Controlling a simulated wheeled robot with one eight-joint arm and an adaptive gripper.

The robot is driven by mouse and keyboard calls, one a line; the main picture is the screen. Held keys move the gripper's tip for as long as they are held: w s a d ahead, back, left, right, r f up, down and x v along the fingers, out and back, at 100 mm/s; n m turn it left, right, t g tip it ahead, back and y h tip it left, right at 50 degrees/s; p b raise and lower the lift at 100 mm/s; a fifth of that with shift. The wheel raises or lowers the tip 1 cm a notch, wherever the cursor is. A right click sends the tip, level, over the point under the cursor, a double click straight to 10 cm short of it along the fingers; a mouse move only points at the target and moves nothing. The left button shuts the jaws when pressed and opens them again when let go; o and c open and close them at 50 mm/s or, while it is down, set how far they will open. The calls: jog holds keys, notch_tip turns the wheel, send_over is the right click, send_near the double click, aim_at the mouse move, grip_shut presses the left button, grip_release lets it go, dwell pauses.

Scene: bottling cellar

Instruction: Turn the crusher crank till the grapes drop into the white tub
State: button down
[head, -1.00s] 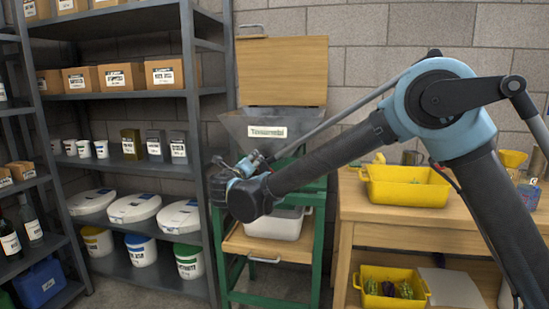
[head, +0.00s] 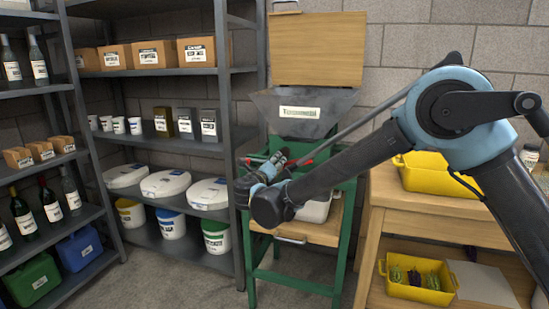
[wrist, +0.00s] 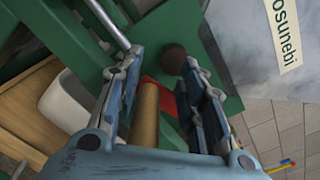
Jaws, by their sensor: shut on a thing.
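The crusher has a green frame (head: 347,215), a grey metal hopper (head: 335,125) with a paper label, and a raised wooden lid (head: 318,50). My gripper (head: 262,170) is at the crusher's front, below the hopper. In the wrist view my gripper (wrist: 162,68) is closed around the wooden crank handle (wrist: 145,112), with a red crank part (wrist: 163,97) just beyond it. The white tub (head: 316,210) sits on the wooden shelf under the hopper, partly hidden by my arm. It also shows in the wrist view (wrist: 66,105). No grapes are visible in the hopper or tub.
A steel rack (head: 228,150) with boxes, tins and lidded buckets stands close at the left. A wooden bench (head: 395,205) stands at the right, with a yellow crate (head: 425,176) on top and another yellow crate (head: 415,293) below.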

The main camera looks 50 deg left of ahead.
jog(key=shift+w+d+f, duration=0.35)
jog(key=shift+w+f, duration=0.1)
jog(key=shift+f, duration=0.05)
jog(key=c, duration=1.5)
grip_release()
jog(key=shift+w, duration=0.1)
jog(key=shift+o, duration=0.4)
jog(key=shift+d+r, duration=0.1)
jog(key=shift+d, duration=0.05)
jog(key=shift+s, duration=0.2)
